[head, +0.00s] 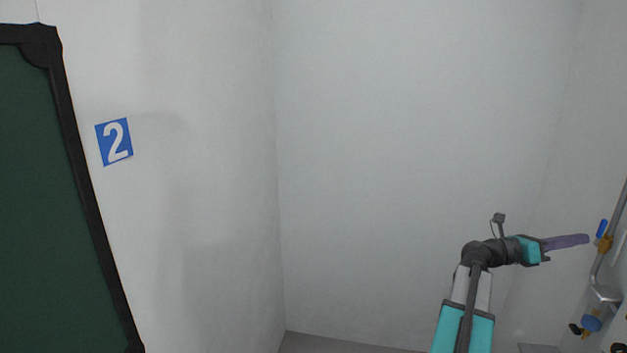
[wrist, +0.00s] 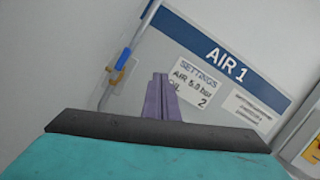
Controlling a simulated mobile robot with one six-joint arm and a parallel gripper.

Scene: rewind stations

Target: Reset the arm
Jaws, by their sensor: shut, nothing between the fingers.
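My arm reaches up from the bottom right of the head view. My gripper (head: 586,239) is at its end, pointing right with its purple fingers together and nothing between them. In the wrist view the purple fingers (wrist: 161,84) also show closed side by side, in front of a wall panel headed "AIR 1". The fingertips look close to a pipe with a blue-handled valve at the right edge of the head view; I cannot tell how large the gap is.
The valve's blue handle (head: 602,228) and brass body (head: 604,244) sit on a grey pipe. A filter unit (head: 592,322) hangs below. The "AIR 1" panel (wrist: 228,62) carries a settings card (wrist: 190,84). A dark green board (head: 40,200) and blue "2" sign (head: 114,142) are left. The middle is clear.

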